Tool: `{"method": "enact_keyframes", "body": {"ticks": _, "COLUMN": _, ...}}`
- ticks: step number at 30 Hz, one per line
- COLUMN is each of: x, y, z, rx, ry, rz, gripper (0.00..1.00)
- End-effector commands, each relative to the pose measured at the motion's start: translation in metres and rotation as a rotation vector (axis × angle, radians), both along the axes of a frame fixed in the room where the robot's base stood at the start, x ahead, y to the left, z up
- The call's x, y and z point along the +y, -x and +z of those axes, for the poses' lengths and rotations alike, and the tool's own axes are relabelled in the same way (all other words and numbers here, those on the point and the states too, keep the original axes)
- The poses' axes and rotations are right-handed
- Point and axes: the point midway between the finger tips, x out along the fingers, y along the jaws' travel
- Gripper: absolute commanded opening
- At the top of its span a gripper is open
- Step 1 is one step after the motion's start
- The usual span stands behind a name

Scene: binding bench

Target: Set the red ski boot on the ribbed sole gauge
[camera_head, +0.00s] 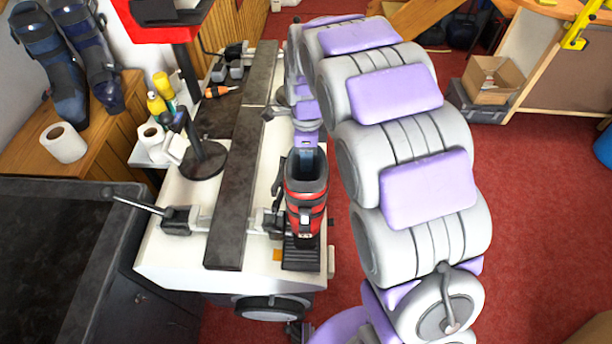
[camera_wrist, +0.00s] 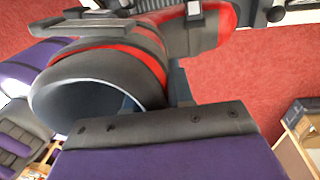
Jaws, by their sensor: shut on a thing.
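The red and black ski boot (camera_head: 306,200) is upright at the front right of the white bench machine in the head view. Its open cuff faces up and its toe points towards me. My gripper (camera_head: 305,146) is shut on the boot's cuff from behind. In the wrist view, the boot (camera_wrist: 155,55) shows its dark round opening beside the black finger pad of my gripper (camera_wrist: 165,122). The black ribbed sole gauge (camera_head: 300,258) shows just below the boot's toe. The boot hides the gauge's rear part, and I cannot tell whether the sole touches it.
The white bench machine (camera_head: 180,258) carries a dark long rail (camera_head: 240,190) and metal clamps (camera_head: 182,220) left of the boot. A red-topped stand (camera_head: 205,155), bottles (camera_head: 158,106) and paper rolls (camera_head: 65,143) stand farther left. Red carpet (camera_head: 540,190) is open at right.

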Motion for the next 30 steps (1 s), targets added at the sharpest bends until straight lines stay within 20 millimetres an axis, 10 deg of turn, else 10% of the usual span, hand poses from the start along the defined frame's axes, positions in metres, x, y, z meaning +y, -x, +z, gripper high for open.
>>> {"method": "enact_keyframes", "body": {"ticks": 25, "x": 0.001, "y": 0.0, "z": -0.054, "rx": -0.003, "ry": 0.0, "rz": 0.001, "gripper": 0.0}}
{"method": "enact_keyframes", "body": {"ticks": 26, "x": 0.001, "y": 0.0, "z": -0.054, "rx": -0.002, "ry": 0.0, "rz": 0.001, "gripper": 0.23}}
{"method": "enact_keyframes", "body": {"ticks": 30, "x": 0.001, "y": 0.0, "z": -0.054, "rx": -0.002, "ry": 0.0, "rz": 0.001, "gripper": 0.36}}
